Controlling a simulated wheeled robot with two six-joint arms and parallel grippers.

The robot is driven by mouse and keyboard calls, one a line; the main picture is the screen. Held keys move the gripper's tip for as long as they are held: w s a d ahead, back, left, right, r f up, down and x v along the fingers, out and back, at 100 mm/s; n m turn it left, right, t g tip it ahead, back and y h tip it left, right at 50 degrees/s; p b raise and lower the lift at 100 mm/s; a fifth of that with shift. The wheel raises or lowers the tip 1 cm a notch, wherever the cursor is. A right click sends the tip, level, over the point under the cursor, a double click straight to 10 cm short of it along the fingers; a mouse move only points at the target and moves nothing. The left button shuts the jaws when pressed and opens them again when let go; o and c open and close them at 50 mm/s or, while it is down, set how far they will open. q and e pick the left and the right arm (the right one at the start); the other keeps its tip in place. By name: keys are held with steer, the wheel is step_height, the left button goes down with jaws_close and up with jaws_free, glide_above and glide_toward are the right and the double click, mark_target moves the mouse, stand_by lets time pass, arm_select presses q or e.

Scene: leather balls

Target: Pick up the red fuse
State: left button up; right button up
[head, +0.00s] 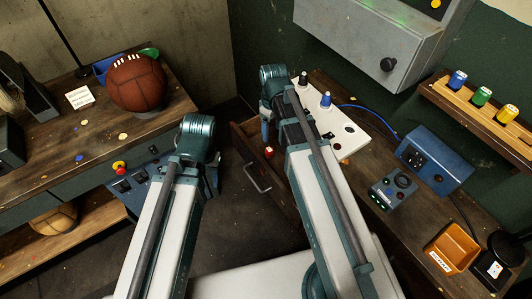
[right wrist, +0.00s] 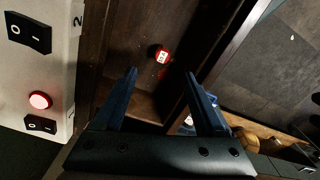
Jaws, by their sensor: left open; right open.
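The red fuse (head: 268,152) lies inside an open wooden drawer (head: 287,200) below the right workbench. In the right wrist view, the red fuse (right wrist: 162,54) shows its round end with a white label, on the drawer's brown floor. My right gripper (right wrist: 161,74) is open and empty, with the fuse just past and between its fingertips. In the head view, my right gripper (head: 266,128) is mostly hidden behind its own arm, above the drawer. My left gripper (head: 211,182) is open, largely hidden by its wrist, left of the drawer.
A white switch panel (head: 347,133) stands close beside the right gripper. The drawer handle (head: 258,182) juts out at the front. A blue power box (head: 432,158) and an orange bin (head: 451,247) sit on the right bench. A leather ball (head: 136,84) rests on the left bench.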

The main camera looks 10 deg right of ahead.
mark_target(269, 149)
step_height(269, 149, down, 9)
steer(key=b, duration=0.8)
steer(key=shift+r+b, duration=0.15)
steer(key=shift+b, duration=0.2)
steer(key=shift+a, duration=0.1)
steer(key=f+b, duration=0.5)
steer(key=shift+w+a+f, duration=0.1)
steer(key=shift+a+f, duration=0.05)
steer(key=shift+a, duration=0.15)
jaws_close()
